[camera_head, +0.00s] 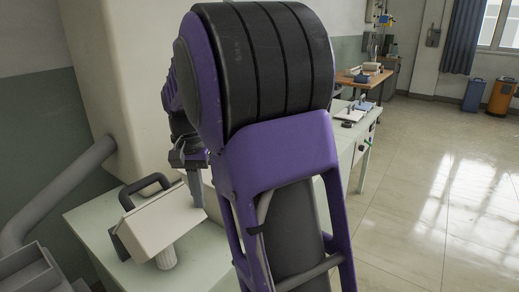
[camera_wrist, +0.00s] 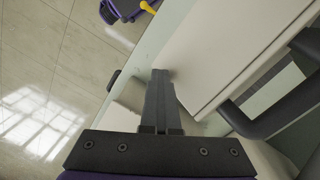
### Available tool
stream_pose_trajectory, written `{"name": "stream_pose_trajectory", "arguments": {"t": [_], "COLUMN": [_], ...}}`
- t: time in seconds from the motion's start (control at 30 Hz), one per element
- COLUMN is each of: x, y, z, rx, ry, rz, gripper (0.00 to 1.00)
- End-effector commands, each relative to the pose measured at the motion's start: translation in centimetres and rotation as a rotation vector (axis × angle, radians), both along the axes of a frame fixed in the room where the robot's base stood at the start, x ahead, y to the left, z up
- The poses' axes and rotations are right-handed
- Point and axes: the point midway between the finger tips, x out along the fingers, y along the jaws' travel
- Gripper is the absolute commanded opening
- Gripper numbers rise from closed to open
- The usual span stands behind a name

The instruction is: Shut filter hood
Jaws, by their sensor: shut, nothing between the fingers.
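The filter hood (camera_head: 158,222) is a cream-white box with a black bar handle (camera_head: 146,188). It sits tilted above a pale bench (camera_head: 92,228) at the lower left of the head view, with a short white cylinder (camera_head: 166,257) beneath it. In the wrist view, the hood (camera_wrist: 232,45) is a large pale panel at upper right, with its dark handle (camera_wrist: 262,118) below. My gripper (camera_head: 197,200) is shut and empty at the hood's right edge. In the wrist view, the fingertips (camera_wrist: 160,73) lie beside the panel's edge; whether they touch it is unclear.
A grey pipe (camera_head: 60,190) and a cream column (camera_head: 125,70) stand at the left, close to the hood. My purple arm hides the middle of the head view. A pale table (camera_head: 362,128) stands behind it. The tiled floor (camera_head: 430,180) at right is clear.

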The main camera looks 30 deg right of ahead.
Motion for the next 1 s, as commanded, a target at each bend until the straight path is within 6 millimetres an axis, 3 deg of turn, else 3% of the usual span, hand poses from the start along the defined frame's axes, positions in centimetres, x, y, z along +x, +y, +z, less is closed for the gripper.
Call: {"name": "stream_pose_trajectory", "arguments": {"t": [0.03, 0.6, 1.0], "x": [2.6, 2.5, 2.3], "y": [1.5, 1.4, 1.0], "z": [1.1, 6.4, 6.6], "rx": [0.015, 0.015, 0.011], "ry": [-0.099, -0.097, -0.094], "rz": [0.020, 0.017, 0.012], "gripper": [0.00, 0.00, 0.00]}}
